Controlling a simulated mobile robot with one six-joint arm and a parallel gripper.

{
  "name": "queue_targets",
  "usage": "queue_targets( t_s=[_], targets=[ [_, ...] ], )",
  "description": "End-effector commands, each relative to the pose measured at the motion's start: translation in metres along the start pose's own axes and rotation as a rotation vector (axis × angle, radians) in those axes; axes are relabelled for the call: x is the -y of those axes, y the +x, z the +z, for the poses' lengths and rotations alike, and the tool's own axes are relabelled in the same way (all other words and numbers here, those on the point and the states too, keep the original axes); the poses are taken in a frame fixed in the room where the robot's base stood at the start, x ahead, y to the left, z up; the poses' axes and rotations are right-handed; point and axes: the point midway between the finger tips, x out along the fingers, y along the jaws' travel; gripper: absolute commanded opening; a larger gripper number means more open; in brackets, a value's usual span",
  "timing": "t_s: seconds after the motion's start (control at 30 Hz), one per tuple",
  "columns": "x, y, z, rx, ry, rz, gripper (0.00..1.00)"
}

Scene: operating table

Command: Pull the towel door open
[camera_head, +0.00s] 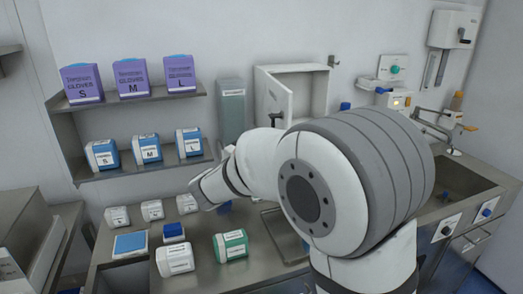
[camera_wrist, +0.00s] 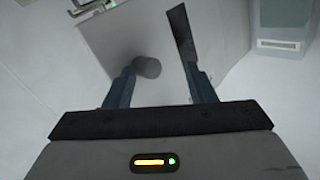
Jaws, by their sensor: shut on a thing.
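The towel door (camera_head: 270,94) is the white door of the wall cabinet (camera_head: 317,70). It stands swung out to the left, and part of the cabinet's pale inside shows. A dark handle-like part (camera_head: 277,118) is at the door's lower edge in the head view. In the wrist view the pale door panel (camera_wrist: 118,38) lies ahead of my gripper (camera_wrist: 160,82). A grey round knob (camera_wrist: 147,67) sits between the fingers, close to the left one. My gripper is shut on the door handle. The exact contact is hard to see, and my arm hides much of the lower area in the head view.
A grey dispenser (camera_head: 231,110) hangs left of the cabinet. Shelves with glove boxes (camera_head: 131,78) are further left. Several packs (camera_head: 174,259) stand on the steel counter below. A sink (camera_head: 455,182) and tap are at the right.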

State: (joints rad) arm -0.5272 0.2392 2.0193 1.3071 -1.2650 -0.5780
Motion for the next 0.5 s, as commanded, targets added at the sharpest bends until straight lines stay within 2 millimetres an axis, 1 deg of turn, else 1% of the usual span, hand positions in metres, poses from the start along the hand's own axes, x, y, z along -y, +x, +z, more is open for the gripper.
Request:
queue_targets(
  t_s=[0.1, 0.3, 0.4, 0.5],
  targets=[
    [0.000, -0.022, 0.000, -0.001, 0.003, -0.008, 0.43],
    [-0.004, -0.057, -0.002, -0.003, 0.004, -0.004, 0.43],
    [-0.005, -0.068, -0.003, -0.004, 0.004, -0.001, 0.43],
    [-0.006, -0.074, -0.004, -0.005, 0.003, 0.001, 0.43]
  ],
)
